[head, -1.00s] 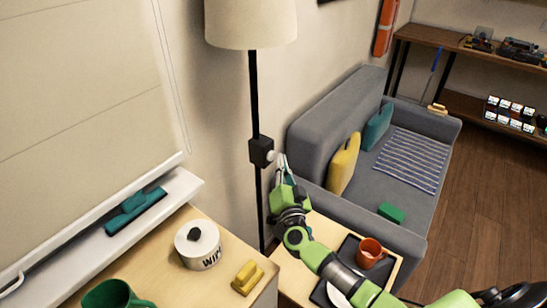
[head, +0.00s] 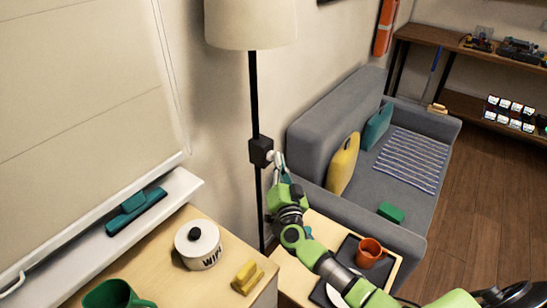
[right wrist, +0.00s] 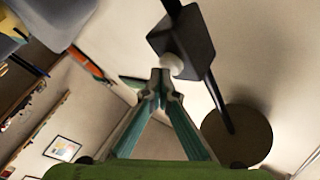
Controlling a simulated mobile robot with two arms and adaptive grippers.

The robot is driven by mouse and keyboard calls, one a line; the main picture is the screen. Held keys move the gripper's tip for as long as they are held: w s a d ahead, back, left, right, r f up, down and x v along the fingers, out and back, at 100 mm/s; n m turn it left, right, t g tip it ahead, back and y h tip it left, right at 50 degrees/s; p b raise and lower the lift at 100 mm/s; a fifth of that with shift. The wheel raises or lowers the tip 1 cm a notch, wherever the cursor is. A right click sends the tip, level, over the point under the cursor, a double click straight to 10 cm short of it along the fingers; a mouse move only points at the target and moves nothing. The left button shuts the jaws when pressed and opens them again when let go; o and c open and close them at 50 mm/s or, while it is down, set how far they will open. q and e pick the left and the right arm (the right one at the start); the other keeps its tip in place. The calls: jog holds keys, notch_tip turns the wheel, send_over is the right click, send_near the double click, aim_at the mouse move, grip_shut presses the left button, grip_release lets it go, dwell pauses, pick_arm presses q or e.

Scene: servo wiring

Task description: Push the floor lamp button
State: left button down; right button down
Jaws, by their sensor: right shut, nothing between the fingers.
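The floor lamp has a cream shade (head: 251,22), a thin black pole (head: 254,95) and a black box (head: 261,151) partway down the pole. A round white button (right wrist: 172,64) sticks out of the box (right wrist: 182,38) in the right wrist view. My right gripper (head: 277,158) is shut and empty, just right of the box in the head view. In the right wrist view its fingertips (right wrist: 160,86) are together right beside the button; I cannot tell whether they touch it. My left gripper is not in view.
A small table (head: 320,229) with a dark tray and orange mug (head: 368,252) lies under my right arm. A grey sofa (head: 336,111) stands behind. A cabinet (head: 222,284) at front left holds a white pot (head: 198,246), yellow item (head: 247,276) and green mug (head: 112,295).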

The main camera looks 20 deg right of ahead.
jog(key=shift+w+a, duration=0.1)
dwell(0.4)
jog(key=shift+s+d+p, duration=0.3)
jog(key=shift+s+p, duration=0.1)
jog(key=shift+s, duration=0.1)
jog(key=shift+s, duration=0.1)
jog(key=s+d, duration=0.1)
jog(key=s+d+p, duration=0.1)
jog(key=s, duration=0.1)
jog(key=s+d+p, duration=0.1)
jog(key=s, duration=0.1)
dwell(0.3)
dwell(0.3)
